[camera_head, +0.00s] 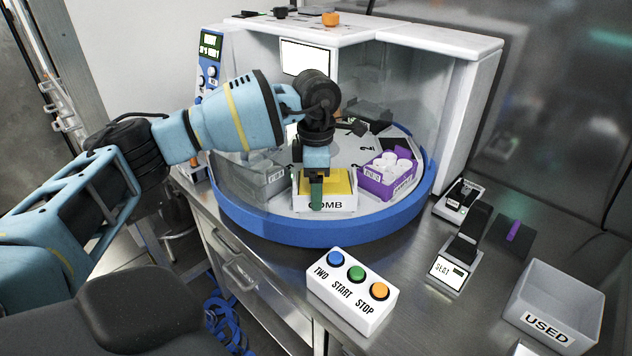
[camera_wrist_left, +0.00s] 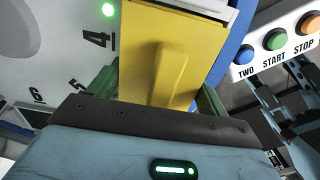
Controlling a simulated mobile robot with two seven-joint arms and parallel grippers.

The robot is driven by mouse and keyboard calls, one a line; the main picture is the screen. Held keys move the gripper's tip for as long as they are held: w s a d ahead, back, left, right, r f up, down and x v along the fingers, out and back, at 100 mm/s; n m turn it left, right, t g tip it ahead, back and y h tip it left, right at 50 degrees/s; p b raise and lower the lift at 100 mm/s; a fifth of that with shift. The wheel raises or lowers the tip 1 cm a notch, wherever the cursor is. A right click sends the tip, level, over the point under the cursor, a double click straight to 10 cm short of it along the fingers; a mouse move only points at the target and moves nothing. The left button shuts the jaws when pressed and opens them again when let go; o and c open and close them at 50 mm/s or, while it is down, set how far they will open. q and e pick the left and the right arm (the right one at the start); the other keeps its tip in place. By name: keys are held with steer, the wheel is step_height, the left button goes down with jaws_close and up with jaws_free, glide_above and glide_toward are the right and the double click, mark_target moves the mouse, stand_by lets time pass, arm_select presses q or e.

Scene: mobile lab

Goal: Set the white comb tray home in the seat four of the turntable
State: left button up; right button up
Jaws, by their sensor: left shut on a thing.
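The white comb tray (camera_head: 340,203), labelled COMB and with a yellow top, is at the front of the turntable (camera_head: 290,229). My left gripper (camera_head: 316,188) is over it, pointing down. In the left wrist view its green fingers (camera_wrist_left: 157,95) straddle the yellow part, shut on the tray. The tray's white edge (camera_wrist_left: 210,8) shows at the top there. A printed 4 (camera_wrist_left: 96,40) and a lit green lamp (camera_wrist_left: 108,9) are on the disc beside the tray. Whether the tray's underside touches the seat is hidden. My right gripper is not in view.
A purple tray (camera_head: 388,178) with white round pieces stands right of the comb tray, and a grey tray (camera_head: 262,178) left of it. A white housing (camera_head: 445,80) encloses the turntable's back. The button box (camera_head: 352,288) and USED bin (camera_head: 555,305) stand in front and right.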

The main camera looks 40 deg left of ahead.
arm_select(q)
steer(key=shift+f, duration=0.15)
steer(key=o, duration=1)
step_height(320, 180, up, 12)
steer(key=shift+r, duration=0.15)
stand_by(0.6)
